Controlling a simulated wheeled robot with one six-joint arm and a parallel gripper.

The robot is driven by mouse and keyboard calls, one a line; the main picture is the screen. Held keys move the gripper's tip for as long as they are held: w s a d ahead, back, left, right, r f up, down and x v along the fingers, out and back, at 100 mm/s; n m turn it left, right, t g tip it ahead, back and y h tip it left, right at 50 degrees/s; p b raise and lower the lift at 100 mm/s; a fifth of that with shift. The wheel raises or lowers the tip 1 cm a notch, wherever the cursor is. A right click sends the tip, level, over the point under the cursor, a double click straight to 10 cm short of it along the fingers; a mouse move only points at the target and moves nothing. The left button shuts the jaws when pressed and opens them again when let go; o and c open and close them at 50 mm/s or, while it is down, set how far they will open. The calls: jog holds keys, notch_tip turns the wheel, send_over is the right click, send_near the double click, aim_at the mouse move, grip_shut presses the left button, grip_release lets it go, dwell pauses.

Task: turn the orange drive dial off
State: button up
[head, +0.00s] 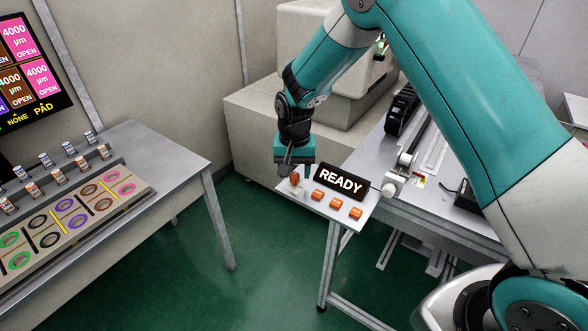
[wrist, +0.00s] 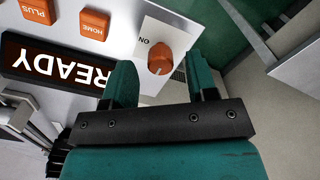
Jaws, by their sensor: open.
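The orange drive dial (wrist: 161,59) sits on a white label plate in the wrist view, with the word ON beside it and a pale mark on its lower edge. In the head view the dial (head: 295,177) is at the left end of the small panel (head: 330,218). My gripper (wrist: 162,82) is open, its two teal fingers apart on either side of the dial's near side. I cannot tell whether they touch it. In the head view my gripper (head: 296,170) points down at the panel's left end.
A black READY display (head: 341,182) stands on the panel behind several orange buttons (head: 336,203). A HOME button (wrist: 94,23) and a PLUS button (wrist: 38,10) lie left of the dial. A table (head: 165,150) with small bottles and coloured rings stands at left. Green floor lies between.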

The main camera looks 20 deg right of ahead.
jog(key=shift+f, duration=0.7)
jog(key=c, duration=0.9)
jog(key=shift+c, duration=0.2)
